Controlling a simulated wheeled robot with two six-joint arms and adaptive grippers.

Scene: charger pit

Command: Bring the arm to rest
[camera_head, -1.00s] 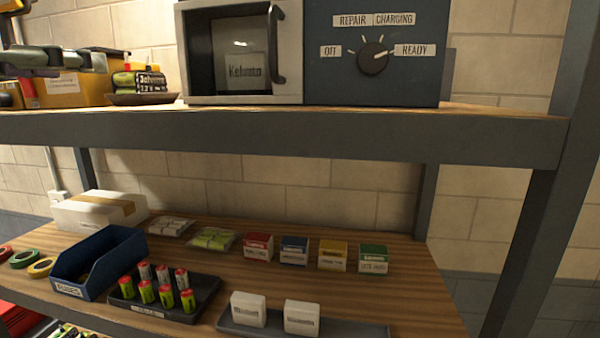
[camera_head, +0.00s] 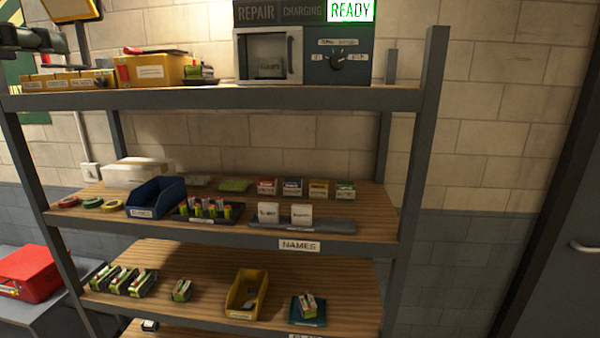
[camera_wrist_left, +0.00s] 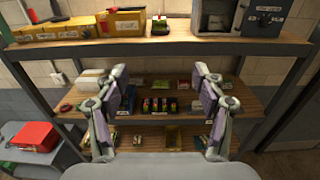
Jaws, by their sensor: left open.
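My left gripper (camera_wrist_left: 160,110) shows in the left wrist view with its two fingers spread wide apart and nothing between them. It faces the shelf unit (camera_wrist_left: 155,48) from a distance and touches nothing there. In the head view, part of my left arm or gripper (camera_head: 32,40) comes in at the upper left edge, beside the top shelf (camera_head: 215,98); its fingertips are not clear there. My right gripper is in neither view.
The charger box (camera_head: 337,68) has a lit READY sign (camera_head: 351,11) above it. Lower shelves hold a blue bin (camera_head: 156,197), a yellow bin (camera_head: 246,295) and batteries. A red case (camera_head: 28,271) stands lower left. A grey door (camera_head: 560,220) is at right.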

